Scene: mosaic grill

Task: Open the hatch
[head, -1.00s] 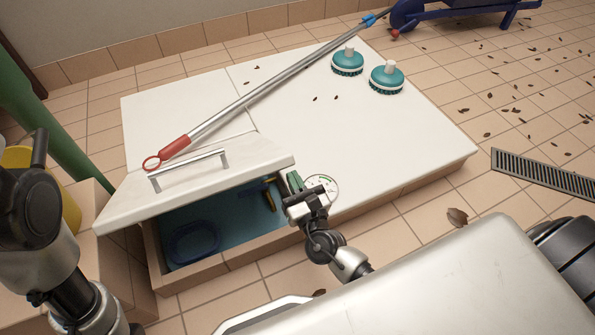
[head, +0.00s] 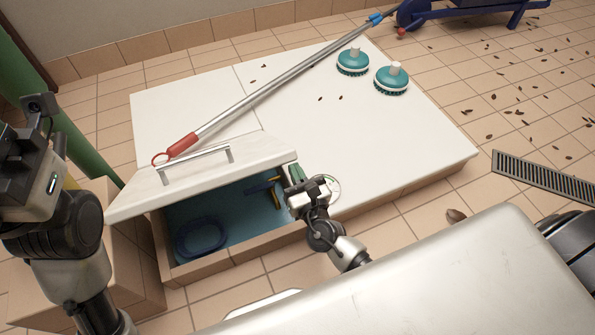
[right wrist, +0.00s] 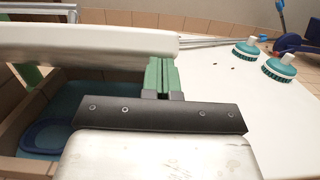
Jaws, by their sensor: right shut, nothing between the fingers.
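The hatch (head: 200,180) is a white lid with a metal bar handle (head: 195,164). It is tilted partly open, with its near edge raised over a blue-lined compartment (head: 225,205). In the right wrist view the lid (right wrist: 90,42) passes just above and left of my right gripper (right wrist: 160,77). The green fingers of the right gripper (head: 296,174) are shut and empty at the lid's right edge; I cannot tell whether they touch it. My left gripper (head: 42,115) is at the far left, apart from the lid, its fingers hard to make out.
A blue coil (head: 200,238) and a yellow item (head: 275,185) lie inside the compartment. A pole with a red grip (head: 182,145) lies across the white top behind the lid. Two teal round brushes (head: 353,62) stand at the back. A green post (head: 75,150) rises at left.

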